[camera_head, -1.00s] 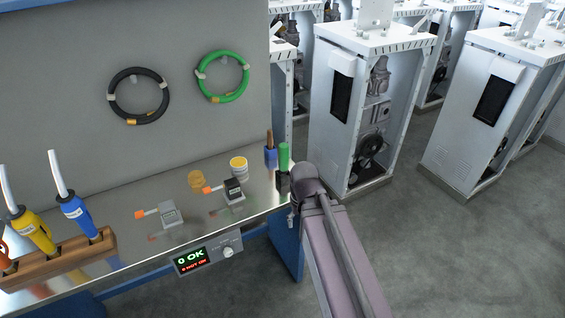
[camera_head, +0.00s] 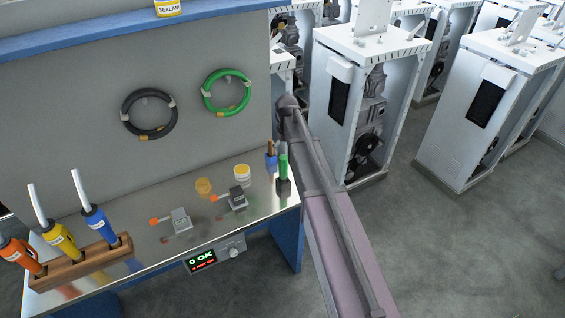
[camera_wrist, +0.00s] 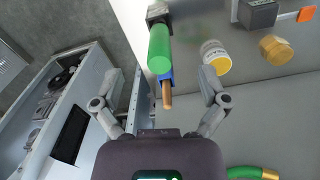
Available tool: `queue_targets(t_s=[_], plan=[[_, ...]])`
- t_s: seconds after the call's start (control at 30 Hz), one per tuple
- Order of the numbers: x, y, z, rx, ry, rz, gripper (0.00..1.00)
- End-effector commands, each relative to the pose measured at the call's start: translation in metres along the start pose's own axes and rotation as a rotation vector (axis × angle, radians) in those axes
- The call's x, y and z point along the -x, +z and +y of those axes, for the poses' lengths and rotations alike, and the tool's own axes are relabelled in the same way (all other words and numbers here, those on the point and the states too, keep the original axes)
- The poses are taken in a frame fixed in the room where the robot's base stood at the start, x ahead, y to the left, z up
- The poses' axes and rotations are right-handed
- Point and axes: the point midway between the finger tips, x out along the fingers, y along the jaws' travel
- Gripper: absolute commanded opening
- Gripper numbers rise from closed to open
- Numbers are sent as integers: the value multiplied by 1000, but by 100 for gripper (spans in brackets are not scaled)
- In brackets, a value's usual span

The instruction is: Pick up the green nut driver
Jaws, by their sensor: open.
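The green nut driver (camera_head: 283,166) stands upright at the bench's right end, its green handle up and its lower end in a small black holder (camera_head: 283,187). In the wrist view its handle (camera_wrist: 159,48) points toward the camera, above the holder (camera_wrist: 158,12). My gripper (camera_wrist: 161,70) is open and empty. Its fingers are spread to either side of the handle's line, with the handle's near end around the level of the fingertips. I cannot tell the depth between them. My gripper is not visible in the head view, where only my arm shows.
A brown-handled tool in a blue holder (camera_head: 270,161) stands close beside the nut driver. A white-and-yellow tub (camera_head: 241,173) and small grey devices (camera_head: 237,199) lie to its left. White cabinets (camera_head: 364,100) stand beyond the bench.

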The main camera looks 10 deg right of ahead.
Motion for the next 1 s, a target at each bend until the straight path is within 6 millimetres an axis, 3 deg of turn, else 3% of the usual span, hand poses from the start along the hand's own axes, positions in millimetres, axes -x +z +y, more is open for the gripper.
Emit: queue_targets(t_s=[0.03,0.1,0.27,0.77,1.0], plan=[[15,-19,2,5,0,0,94],[22,-32,3,11,0,0,94],[30,-48,4,19,0,0,94],[28,-50,4,22,0,0,94],[16,-50,3,22,0,0,94]])
